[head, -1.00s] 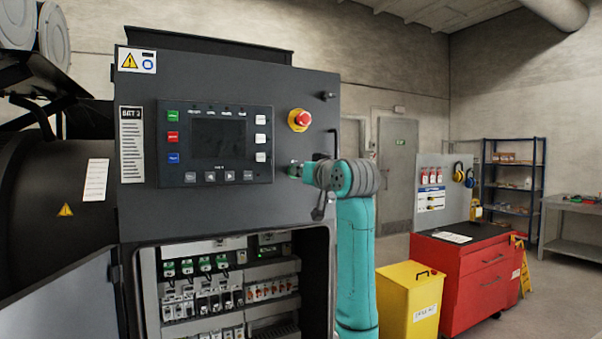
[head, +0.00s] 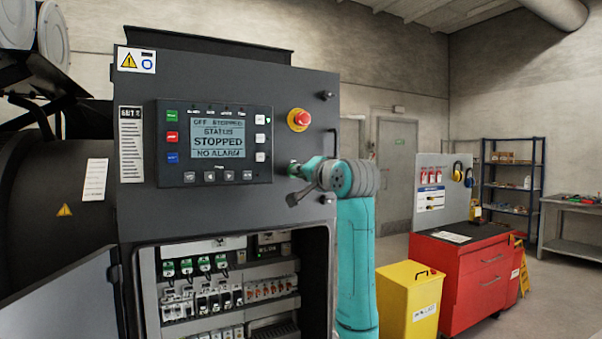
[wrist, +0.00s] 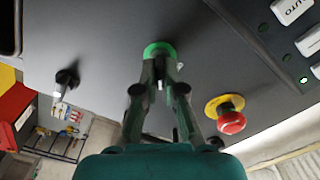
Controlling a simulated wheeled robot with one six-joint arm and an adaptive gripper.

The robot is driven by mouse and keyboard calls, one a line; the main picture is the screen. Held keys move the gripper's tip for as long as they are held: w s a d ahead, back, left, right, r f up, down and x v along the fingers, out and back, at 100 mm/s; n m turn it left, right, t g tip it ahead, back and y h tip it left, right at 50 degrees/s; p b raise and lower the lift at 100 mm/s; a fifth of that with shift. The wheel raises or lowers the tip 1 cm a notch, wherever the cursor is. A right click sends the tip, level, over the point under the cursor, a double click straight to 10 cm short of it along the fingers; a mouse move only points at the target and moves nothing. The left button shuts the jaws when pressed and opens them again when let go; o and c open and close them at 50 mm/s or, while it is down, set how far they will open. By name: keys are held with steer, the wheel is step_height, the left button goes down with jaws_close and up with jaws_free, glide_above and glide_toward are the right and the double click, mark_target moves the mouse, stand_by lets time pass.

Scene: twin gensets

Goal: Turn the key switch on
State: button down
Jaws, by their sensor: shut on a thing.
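The key switch (wrist: 159,48) shows in the wrist view as a green ring on the dark grey panel. My gripper (wrist: 160,78) is shut on the key in front of this ring, and its fingers hide most of the key. In the head view my gripper (head: 303,170) is at the panel, right of the controller (head: 165,145), and the switch is largely hidden behind it. The controller's screen (head: 218,138) is lit and reads "OFF STOPPED", "STATUS STOPPED", "NO ALARM".
A red emergency stop button (head: 299,120) on a yellow base is just above my gripper; it also shows in the wrist view (wrist: 231,121). Below is an open cabinet with breakers (head: 205,300). A yellow bin (head: 408,305) and red tool cabinet (head: 465,275) stand to the right.

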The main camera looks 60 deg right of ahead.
steer(key=shift+f+m, duration=0.1)
steer(key=shift+m, duration=0.5)
steer(key=c, duration=1.3)
jaws_free()
steer(key=v, duration=1.2)
